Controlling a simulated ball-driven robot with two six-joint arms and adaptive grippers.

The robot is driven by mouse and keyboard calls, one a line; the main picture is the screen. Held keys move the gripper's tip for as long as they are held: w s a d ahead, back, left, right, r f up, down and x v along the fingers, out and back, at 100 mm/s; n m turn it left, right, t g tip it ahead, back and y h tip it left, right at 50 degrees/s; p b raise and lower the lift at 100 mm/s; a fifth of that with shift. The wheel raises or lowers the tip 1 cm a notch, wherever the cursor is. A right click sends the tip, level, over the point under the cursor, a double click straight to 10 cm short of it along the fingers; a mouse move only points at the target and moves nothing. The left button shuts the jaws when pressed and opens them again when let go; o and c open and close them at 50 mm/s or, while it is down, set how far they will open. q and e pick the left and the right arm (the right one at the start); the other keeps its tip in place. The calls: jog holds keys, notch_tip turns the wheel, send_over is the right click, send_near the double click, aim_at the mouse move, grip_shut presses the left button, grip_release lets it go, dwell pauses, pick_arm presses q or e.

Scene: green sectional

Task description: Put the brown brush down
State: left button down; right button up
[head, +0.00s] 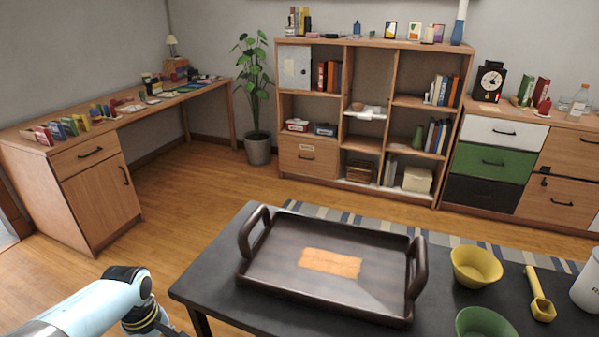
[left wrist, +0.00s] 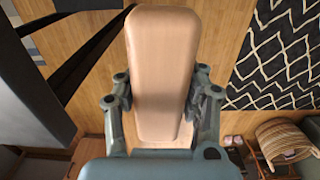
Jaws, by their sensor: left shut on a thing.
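The brown brush (left wrist: 160,45) fills the middle of the left wrist view as a long tan-brown block with rounded corners. My left gripper (left wrist: 162,100) is shut on it, one finger on each side. Wood floor shows around the brush, so it is held out over the floor beside the dark table. Any bristles are hidden. In the head view my left arm comes in at the bottom left, and its gripper and the brush are below the frame. My right gripper is in neither view.
A black table (head: 224,297) carries a dark handled tray (head: 262,289) with an orange-brown patch inside. A yellow bowl (head: 476,266), a green bowl (head: 484,322) and a yellow scoop (head: 540,300) stand to its right. A black-and-white rug (left wrist: 283,55) lies on the floor.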

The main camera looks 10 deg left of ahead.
pick_arm(q)
notch_tip(320, 180, down, 10)
jog(key=b, duration=0.7)
jog(key=shift+s+f+b, duration=0.2)
jog(key=shift+s+b, duration=0.1)
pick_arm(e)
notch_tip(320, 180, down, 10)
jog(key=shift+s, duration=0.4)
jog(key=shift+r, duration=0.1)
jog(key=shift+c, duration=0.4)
